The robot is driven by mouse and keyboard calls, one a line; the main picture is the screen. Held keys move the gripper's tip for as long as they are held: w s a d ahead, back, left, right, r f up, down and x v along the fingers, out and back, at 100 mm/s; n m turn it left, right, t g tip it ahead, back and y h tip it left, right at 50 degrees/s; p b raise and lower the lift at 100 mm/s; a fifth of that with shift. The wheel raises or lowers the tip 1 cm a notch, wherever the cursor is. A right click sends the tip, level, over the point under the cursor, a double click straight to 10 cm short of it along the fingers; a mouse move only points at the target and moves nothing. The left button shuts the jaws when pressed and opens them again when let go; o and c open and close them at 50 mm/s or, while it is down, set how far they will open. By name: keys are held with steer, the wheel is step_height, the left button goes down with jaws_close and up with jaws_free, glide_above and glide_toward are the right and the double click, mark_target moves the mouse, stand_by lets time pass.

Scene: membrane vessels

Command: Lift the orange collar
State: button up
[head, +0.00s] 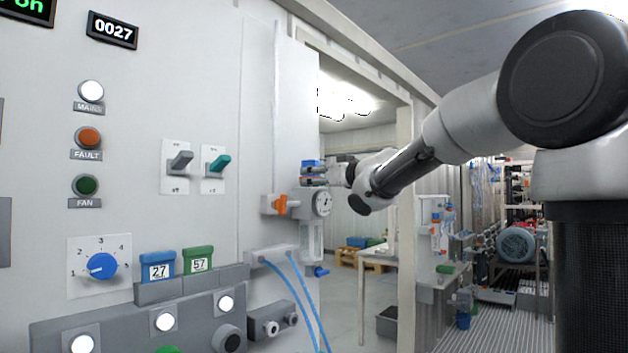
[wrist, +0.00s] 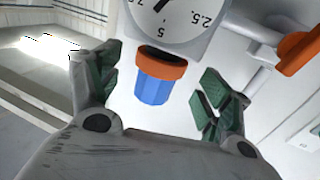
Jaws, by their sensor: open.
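The orange collar (wrist: 161,62) is a short ring below the round gauge (wrist: 172,18) in the wrist view. A blue ribbed knob (wrist: 152,89) adjoins it. My gripper (wrist: 160,82) is open, with one green-padded finger on each side of the knob and collar. Gaps show between the pads and the knob. In the head view, my gripper (head: 318,173) is above the gauge (head: 322,203), by the blue knob (head: 310,163). The collar cannot be made out there, as the fingers cover that spot.
An orange handle (head: 280,205) sticks out left of the gauge, close to my gripper; it also shows in the wrist view (wrist: 299,52). A clear tube (head: 312,240) hangs below the gauge. The grey panel wall stands at left, and an open doorway lies behind my arm.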

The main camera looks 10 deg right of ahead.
steer(key=x, duration=0.5)
steer(key=shift+c, duration=0.3)
